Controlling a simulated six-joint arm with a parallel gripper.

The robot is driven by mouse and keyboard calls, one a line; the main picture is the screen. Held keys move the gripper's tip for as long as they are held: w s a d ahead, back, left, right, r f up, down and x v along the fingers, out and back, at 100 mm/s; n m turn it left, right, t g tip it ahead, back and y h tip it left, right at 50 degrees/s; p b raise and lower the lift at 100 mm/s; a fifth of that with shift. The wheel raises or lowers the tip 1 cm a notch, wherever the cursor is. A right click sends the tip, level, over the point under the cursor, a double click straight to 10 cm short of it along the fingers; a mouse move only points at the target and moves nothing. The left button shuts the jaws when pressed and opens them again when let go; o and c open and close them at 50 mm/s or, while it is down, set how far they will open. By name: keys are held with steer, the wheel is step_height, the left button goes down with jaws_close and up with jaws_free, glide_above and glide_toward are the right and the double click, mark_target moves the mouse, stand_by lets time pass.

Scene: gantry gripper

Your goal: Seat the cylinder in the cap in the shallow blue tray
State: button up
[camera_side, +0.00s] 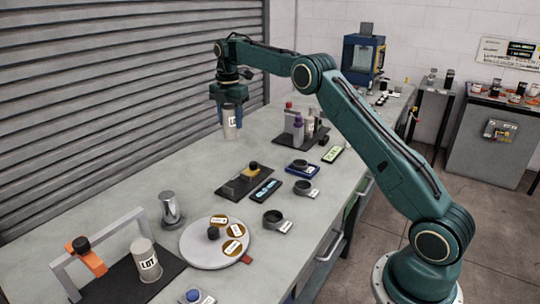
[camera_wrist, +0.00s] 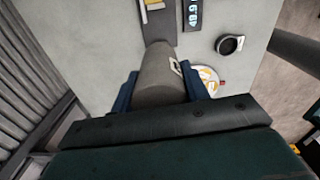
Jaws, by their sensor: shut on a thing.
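My gripper (camera_side: 230,100) is shut on a grey cylinder (camera_side: 232,126) with a white label and holds it upright, well above the table's far left part. In the wrist view the cylinder (camera_wrist: 159,72) sits between the two blue fingers. The shallow blue tray (camera_side: 314,173) lies on the table to the right of and below my gripper in the side view. A dark round cap (camera_side: 299,164) with a pale tag sits in it, open side up. The blue tray is not clearly seen in the wrist view.
Two similar dark caps (camera_side: 306,187) (camera_side: 272,217) stand on the bare table. Near them are a scale (camera_side: 243,183) with a display (camera_side: 267,190) and a round turntable (camera_side: 203,253). Bottles stand on a dark mat (camera_side: 288,139) behind the tray. Another labelled cylinder (camera_side: 146,262) is front left.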

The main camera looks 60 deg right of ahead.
steer(key=s+d, duration=0.6)
steer(key=d, duration=0.6)
steer(key=s+d+r, duration=0.1)
steer(key=s+d, duration=0.5)
steer(key=d, duration=0.6)
steer(key=shift+s+r, duration=0.2)
steer(key=shift+s, duration=0.1)
steer(key=shift+f, duration=0.1)
step_height(320, 180, down, 20)
steer(key=shift+r, duration=0.1)
steer(key=o, duration=1.3)
steer(key=shift+f, duration=0.2)
steer(key=shift+r, duration=0.15)
